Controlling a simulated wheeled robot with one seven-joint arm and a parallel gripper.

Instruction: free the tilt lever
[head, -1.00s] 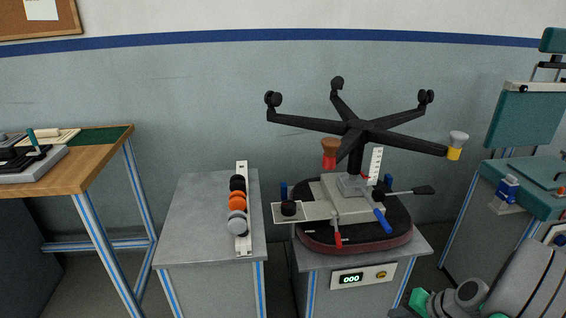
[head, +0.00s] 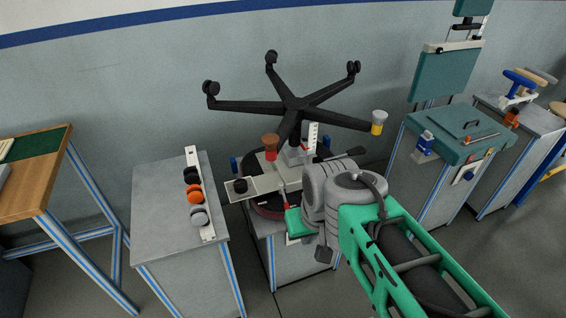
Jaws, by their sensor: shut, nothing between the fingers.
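An upside-down black five-armed chair base (head: 294,105) stands on a fixture on a grey pedestal. I cannot tell which is the tilt lever. A pale plate with a black knob (head: 240,185) juts out left. My green and grey arm reaches in from lower right, covering the fixture's right front.
A grey cabinet (head: 155,205) at left carries a white rail with black, orange and grey knobs (head: 195,195). A wooden bench (head: 35,185) stands farther left. A teal chair station (head: 455,135) stands at right. Floor shows between the stands.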

